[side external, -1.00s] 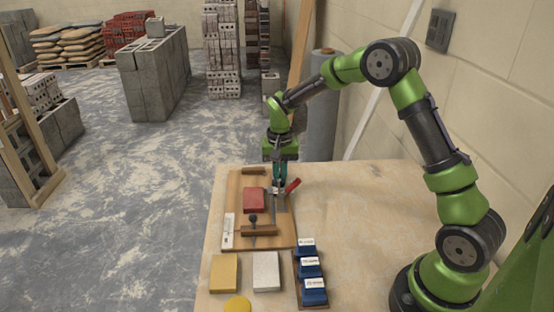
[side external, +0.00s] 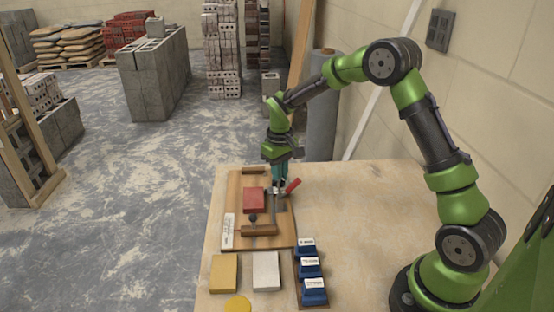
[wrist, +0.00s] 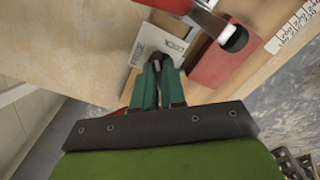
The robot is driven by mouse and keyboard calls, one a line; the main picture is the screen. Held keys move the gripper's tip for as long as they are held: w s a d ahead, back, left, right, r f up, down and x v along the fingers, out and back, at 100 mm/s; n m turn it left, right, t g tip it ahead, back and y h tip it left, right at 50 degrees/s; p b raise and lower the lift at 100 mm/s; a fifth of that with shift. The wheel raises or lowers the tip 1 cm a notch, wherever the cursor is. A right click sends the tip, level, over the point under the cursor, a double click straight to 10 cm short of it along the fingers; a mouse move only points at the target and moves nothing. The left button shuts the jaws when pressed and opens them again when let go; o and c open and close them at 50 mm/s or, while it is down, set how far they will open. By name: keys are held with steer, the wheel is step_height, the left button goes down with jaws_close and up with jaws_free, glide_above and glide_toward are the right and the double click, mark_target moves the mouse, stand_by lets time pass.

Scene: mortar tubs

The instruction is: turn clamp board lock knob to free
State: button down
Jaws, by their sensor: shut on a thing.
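The wooden clamp board (side external: 234,190) lies on the table, with a red block (side external: 253,200) on it. My gripper (side external: 279,190) points down at the board's far right part, beside the clamp's red handle (side external: 293,185). In the wrist view, my teal fingers (wrist: 157,65) are shut close together over a pale label plate (wrist: 160,42). They are shut on the small lock knob, which the fingertips mostly hide; I cannot read its setting. The metal clamp arm's black tip (wrist: 235,38) is above the red block, right of the fingers.
A wooden crossbar (side external: 258,231) with a dark knob (side external: 252,218) sits on the near part of the board. A yellow block (side external: 224,273), a grey block (side external: 266,271) and blue tubs (side external: 311,267) stand nearer. The table's right side is clear.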

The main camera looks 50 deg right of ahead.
steer(key=n, duration=0.5)
steer(key=shift+n, duration=0.3)
steer(key=n, duration=0.4)
steer(key=shift+n, duration=0.4)
steer(key=c, duration=1.2)
jaws_free()
steer(key=shift+r, duration=0.1)
step_height(320, 180, up, 17)
